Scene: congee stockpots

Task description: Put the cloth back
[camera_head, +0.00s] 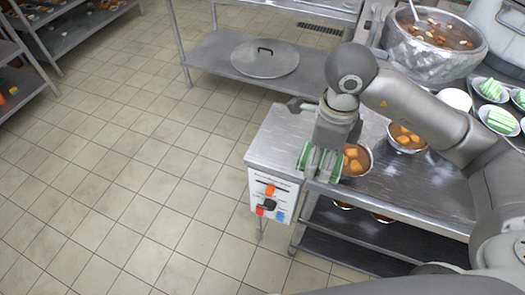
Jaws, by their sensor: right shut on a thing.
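A green-and-white striped cloth (331,166) is at the left front part of the steel counter (270,147), near its front edge. My right gripper (322,150) reaches down over it from the right and is shut on it. The gripper body hides part of the cloth, and whether the cloth touches the counter cannot be told. My left gripper is not in view.
Two bowls of orange chunks, one (366,160) beside the cloth and one (397,144) behind, stand close to my right gripper. A control box (283,187) hangs at the counter's front left. A large stockpot (440,65) and plates of green-and-white pieces (497,121) stand right. Floor left is clear.

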